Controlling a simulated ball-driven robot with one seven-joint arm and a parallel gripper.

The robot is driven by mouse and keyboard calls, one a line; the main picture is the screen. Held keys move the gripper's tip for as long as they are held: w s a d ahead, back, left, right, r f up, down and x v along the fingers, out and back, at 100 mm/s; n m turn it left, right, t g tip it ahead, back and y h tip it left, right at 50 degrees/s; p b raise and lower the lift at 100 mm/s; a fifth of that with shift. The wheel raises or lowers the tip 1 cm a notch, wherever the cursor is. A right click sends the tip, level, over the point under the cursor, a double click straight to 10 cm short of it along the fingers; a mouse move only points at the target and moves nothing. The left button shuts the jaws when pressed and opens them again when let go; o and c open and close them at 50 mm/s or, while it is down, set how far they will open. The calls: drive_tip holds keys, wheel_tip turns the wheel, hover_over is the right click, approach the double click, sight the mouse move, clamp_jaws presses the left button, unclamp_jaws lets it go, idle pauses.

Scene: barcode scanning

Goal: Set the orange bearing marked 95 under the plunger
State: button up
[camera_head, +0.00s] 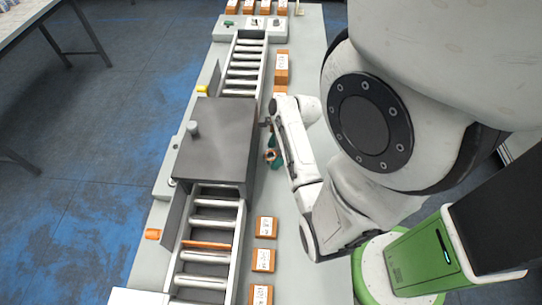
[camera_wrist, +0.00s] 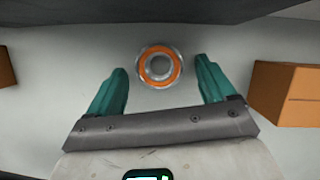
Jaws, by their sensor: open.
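An orange-ringed metal bearing (camera_wrist: 175,71) lies flat on the pale grey surface in the wrist view. My gripper (camera_wrist: 161,70) is open, with one teal finger on each side of the bearing and a gap to it on both sides. In the head view my gripper (camera_head: 273,157) is low over the strip of table to the right of the dark machine housing. There the bearing is small and mostly hidden by the gripper. No marking on the bearing can be read. I cannot make out a plunger in either view.
A dark grey housing (camera_head: 216,143) covers the middle of the roller conveyor (camera_head: 209,222). Labelled orange boxes stand on the table's right strip, in front (camera_head: 264,260) and behind (camera_head: 281,70) my gripper. An orange box (camera_wrist: 285,92) is close to the right finger in the wrist view.

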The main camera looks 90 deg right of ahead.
drive_tip(key=shift+c, duration=0.5)
drive_tip(key=c, duration=1.2)
drive_tip(key=shift+c, duration=0.2)
drive_tip(key=shift+r, duration=0.25)
